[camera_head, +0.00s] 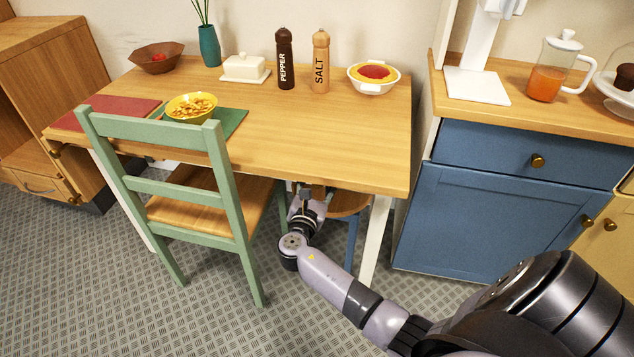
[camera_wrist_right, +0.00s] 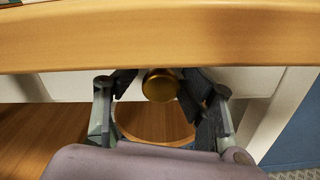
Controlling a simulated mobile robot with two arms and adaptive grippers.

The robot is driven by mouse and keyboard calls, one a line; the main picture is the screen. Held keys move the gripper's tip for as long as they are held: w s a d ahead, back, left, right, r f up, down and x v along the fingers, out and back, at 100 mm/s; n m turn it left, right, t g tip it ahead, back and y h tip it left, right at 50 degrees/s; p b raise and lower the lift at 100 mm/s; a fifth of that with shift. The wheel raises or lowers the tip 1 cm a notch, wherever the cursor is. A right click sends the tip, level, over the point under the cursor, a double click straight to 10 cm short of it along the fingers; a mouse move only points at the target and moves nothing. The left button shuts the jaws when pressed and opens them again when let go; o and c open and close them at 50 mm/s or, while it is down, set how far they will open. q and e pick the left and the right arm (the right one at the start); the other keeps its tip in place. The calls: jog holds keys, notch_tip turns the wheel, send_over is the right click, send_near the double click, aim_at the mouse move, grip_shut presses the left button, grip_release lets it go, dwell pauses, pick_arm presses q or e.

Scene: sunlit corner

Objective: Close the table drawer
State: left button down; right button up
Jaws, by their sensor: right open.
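The wooden table (camera_head: 330,130) has a thick top with a pale apron under it. In the right wrist view, the drawer front (camera_wrist_right: 240,80) is a pale panel below the tabletop edge (camera_wrist_right: 160,35), with a round brass knob (camera_wrist_right: 160,86). How far the drawer stands out I cannot tell; the tabletop hides it in the head view. My right gripper (camera_wrist_right: 158,90) is open, its dark fingers on either side of the knob, not closed on it. In the head view my right gripper (camera_head: 308,192) is partly hidden under the front table edge. My left gripper is not in view.
A green chair (camera_head: 228,180) stands left of my right arm. A stool (camera_head: 348,204) is under the table, close to my gripper. The white table leg (camera_head: 377,240) and a blue cabinet (camera_head: 480,220) stand to the right. Dishes and mills stand on the tabletop.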

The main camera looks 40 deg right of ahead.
jog(key=shift+d, duration=0.1)
jog(key=shift+s, duration=0.1)
jog(key=v, duration=1.2)
jog(key=shift+f, duration=0.1)
